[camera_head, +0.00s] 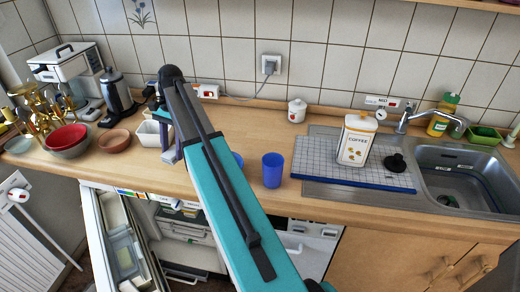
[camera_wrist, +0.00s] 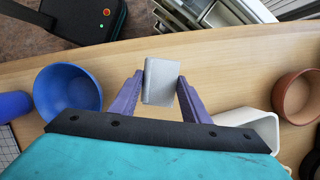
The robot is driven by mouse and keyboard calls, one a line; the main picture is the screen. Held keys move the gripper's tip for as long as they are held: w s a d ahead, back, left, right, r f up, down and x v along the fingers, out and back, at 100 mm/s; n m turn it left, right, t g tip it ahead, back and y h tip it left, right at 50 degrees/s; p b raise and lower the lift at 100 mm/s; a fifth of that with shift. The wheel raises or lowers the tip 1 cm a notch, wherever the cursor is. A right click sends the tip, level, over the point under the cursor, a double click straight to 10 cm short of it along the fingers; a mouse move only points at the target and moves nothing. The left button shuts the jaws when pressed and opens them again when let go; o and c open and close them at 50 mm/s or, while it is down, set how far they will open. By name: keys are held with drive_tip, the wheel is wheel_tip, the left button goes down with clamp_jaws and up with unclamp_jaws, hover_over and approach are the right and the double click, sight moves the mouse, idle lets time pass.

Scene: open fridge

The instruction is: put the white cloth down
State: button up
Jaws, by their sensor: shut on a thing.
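My gripper (camera_wrist: 160,83) is shut on the white cloth (camera_wrist: 160,80), which looks like a small pale grey folded block between the two purple fingers. In the wrist view the cloth is over the wooden counter (camera_wrist: 225,65), close to its front edge. I cannot tell whether it touches the counter. In the head view my gripper (camera_head: 168,150) is at the counter's front, just right of the white square bowl, and my arm hides most of it. I cannot make out the cloth there.
A white square bowl (camera_head: 148,135) and brown bowl (camera_head: 114,141) stand left of my gripper. Blue cups (camera_head: 272,170) stand right. Below the counter is the open fridge (camera_head: 185,232). Farther right are the coffee tin (camera_head: 356,140) and sink (camera_head: 460,178). Bare counter lies behind the cups.

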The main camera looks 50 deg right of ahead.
drive_tip(key=s+d+r+m, duration=0.1)
drive_tip(key=s+d, duration=0.3)
drive_tip(key=d, duration=0.5)
drive_tip(key=s+d+r+m+t, duration=0.1)
drive_tip(key=s+d+m, duration=0.2)
drive_tip(key=d, duration=0.7)
drive_tip(key=s+d+r+m, duration=0.1)
drive_tip(key=s+d+r, duration=0.1)
drive_tip(key=s+d, duration=0.4)
drive_tip(key=d, duration=0.4)
drive_tip(key=shift+s+d+m+t+p, duration=0.2)
drive_tip(key=shift+s+m+t+p, duration=0.05)
drive_tip(key=shift+m+t+p, duration=0.15)
drive_tip(key=shift+f, duration=0.15)
drive_tip(key=shift+f+p, duration=0.75)
drive_tip(key=shift+f, duration=2.3)
drive_tip(key=shift+f+p, duration=0.5)
drive_tip(key=shift+f, duration=1.4)
drive_tip(key=shift+f, duration=0.1)
